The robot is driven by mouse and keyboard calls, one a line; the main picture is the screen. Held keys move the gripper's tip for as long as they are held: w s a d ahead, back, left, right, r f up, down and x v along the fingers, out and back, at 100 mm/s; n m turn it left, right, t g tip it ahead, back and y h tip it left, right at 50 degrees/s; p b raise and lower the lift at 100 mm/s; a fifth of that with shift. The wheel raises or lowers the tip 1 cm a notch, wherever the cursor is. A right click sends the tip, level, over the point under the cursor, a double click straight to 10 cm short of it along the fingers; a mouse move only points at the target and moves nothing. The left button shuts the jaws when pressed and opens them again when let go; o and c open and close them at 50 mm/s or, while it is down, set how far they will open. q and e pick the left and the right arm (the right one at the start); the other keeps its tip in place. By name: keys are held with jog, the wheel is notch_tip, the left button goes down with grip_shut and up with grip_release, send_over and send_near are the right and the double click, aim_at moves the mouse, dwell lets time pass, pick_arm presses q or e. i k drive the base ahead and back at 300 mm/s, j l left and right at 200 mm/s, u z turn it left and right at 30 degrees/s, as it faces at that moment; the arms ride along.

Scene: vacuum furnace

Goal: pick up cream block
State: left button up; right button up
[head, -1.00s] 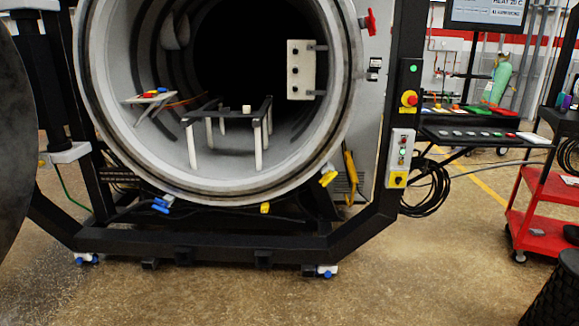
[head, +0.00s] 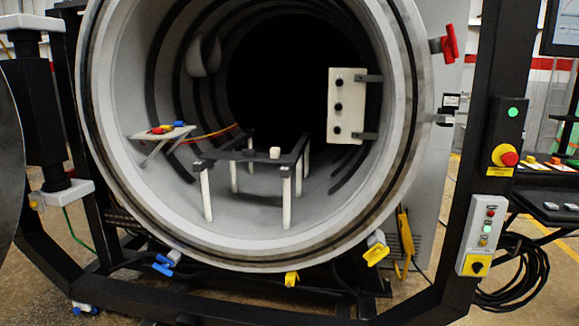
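A small cream block (head: 275,152) sits on the dark frame of a low stand (head: 231,160) inside the open round furnace chamber. The stand has white legs, and the block is toward its right side. Neither of my grippers shows in the head view, so nothing of mine is seen near the block.
The chamber's thick round rim (head: 250,262) surrounds the opening. A small side shelf (head: 172,132) with coloured items is at left inside. A white panel (head: 345,106) hangs at right inside. Yellow (head: 375,254) and red (head: 444,44) clamp handles stick out at the rim. A control box (head: 482,235) is on the dark frame at right.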

aim_at(275, 152)
jog(key=i+l+u, duration=0.15)
jog(key=i, duration=0.25)
jog(key=i+j, duration=0.25)
jog(key=i, duration=0.2)
jog(key=i+j, duration=0.3)
jog(key=i, duration=0.1)
